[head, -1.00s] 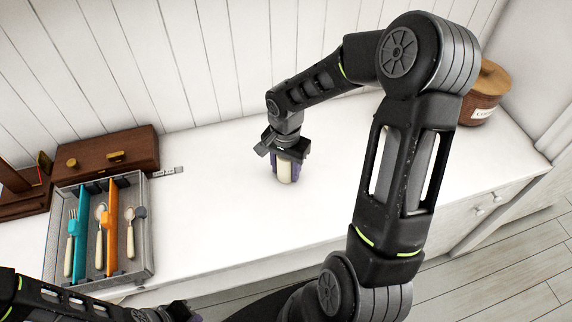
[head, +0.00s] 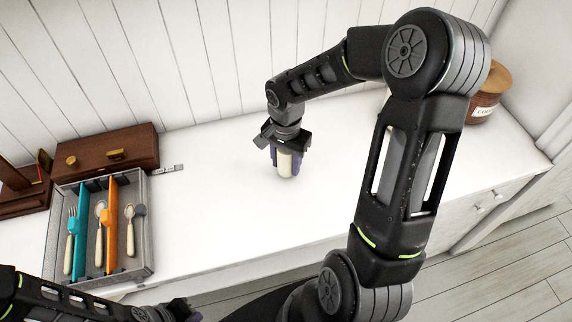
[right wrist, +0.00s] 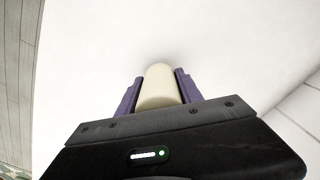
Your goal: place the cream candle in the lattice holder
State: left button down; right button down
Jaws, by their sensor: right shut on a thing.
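The cream candle (head: 284,166) is upright between the purple fingers of my right gripper (head: 286,164), near the middle of the white counter. In the right wrist view the pale candle (right wrist: 159,86) shows between the two fingers (right wrist: 159,92), which are shut on it. I cannot tell whether its lower end touches the counter. My left gripper (head: 180,311) is at the bottom edge of the head view, partly cut off, and its fingers cannot be made out. I see no lattice holder in these views; my right arm covers part of the counter.
A grey cutlery tray (head: 147,225) with teal and orange dividers stands at the left. Behind it is a brown wooden box (head: 108,155). The counter (head: 222,200) between is clear.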

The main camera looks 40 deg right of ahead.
notch_tip(320, 180, up, 8)
jog(key=shift+r+b, duration=0.2)
jog(key=shift+b, duration=0.2)
dwell(0.5)
